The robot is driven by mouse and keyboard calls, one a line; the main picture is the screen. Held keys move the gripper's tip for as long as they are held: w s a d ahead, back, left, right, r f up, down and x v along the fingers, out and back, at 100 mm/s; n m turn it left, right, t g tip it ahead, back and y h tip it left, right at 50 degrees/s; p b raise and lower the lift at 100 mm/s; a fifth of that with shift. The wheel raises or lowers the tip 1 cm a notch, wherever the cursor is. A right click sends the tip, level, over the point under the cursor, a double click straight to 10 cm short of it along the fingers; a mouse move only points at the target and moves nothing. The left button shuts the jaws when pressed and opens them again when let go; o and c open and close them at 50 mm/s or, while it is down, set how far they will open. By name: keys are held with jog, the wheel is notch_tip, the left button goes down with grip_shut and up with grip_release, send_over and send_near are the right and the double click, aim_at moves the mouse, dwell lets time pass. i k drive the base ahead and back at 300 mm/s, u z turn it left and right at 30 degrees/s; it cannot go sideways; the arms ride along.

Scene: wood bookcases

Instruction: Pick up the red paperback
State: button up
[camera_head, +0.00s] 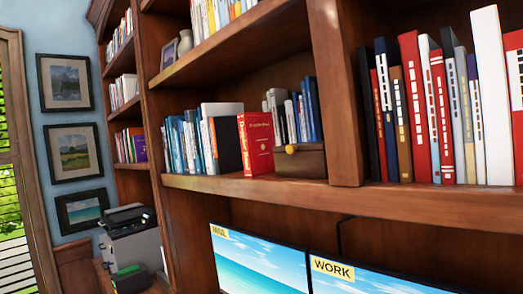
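The red paperback (258,144) stands upright on the middle shelf of the wood bookcase, with its front cover turned partly toward me. A black book stands directly to its left, and a small brown box (300,162) sits to its right. No part of my gripper shows in this view, so its opening and distance from the book cannot be seen.
The shelf (225,188) has a narrow bare front edge. Blue and white books (185,140) stand left, and red, white and dark books (440,110) fill the right bay. Two monitors (257,265) stand below. A printer (130,240) is at far left.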

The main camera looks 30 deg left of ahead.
aim_at(257, 132)
jog(key=u, duration=2.95)
jog(key=i, duration=1.25)
jog(key=z, duration=2.8)
